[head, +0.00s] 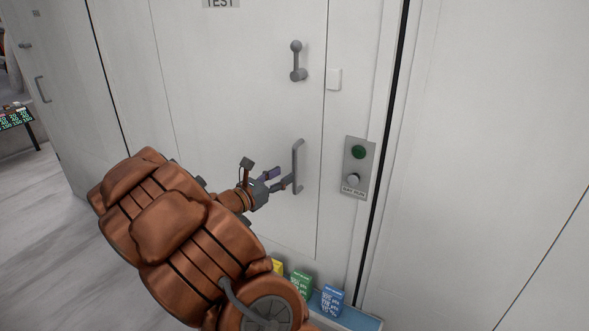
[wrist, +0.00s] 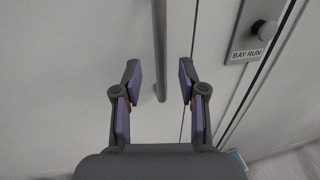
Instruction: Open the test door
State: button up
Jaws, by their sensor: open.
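The white test door (head: 232,100) stands flush with its frame in the head view, with a "TEST" label (head: 221,3) at its top. A grey vertical bar handle (head: 298,166) is on its right side, and a grey lever (head: 297,62) with a round knob sits above it. My gripper (head: 281,180) is open just left of the bar handle. In the wrist view my gripper (wrist: 158,85) has its two fingers apart, with the lower end of the bar handle (wrist: 160,50) between and beyond the fingertips. I cannot tell whether they touch.
A "BAY RUN" panel (head: 358,187) with a green button (head: 358,152) and a knob is right of the door. A blue tray (head: 360,319) with several small boxes, one blue (head: 331,301) and one green (head: 301,285), lies below. Open floor (head: 50,230) is at left.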

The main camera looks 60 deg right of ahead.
aim_at(293, 170)
jog(key=shift+s+d+p, duration=0.15)
jog(key=shift+d, duration=0.8)
jog(key=shift+s+d+p, duration=0.1)
jog(key=shift+s+d, duration=0.1)
jog(key=shift+d, duration=0.8)
jog(key=shift+s+d+p, duration=0.15)
jog(key=shift+d, duration=0.8)
jog(key=shift+c, duration=0.3)
grip_shut()
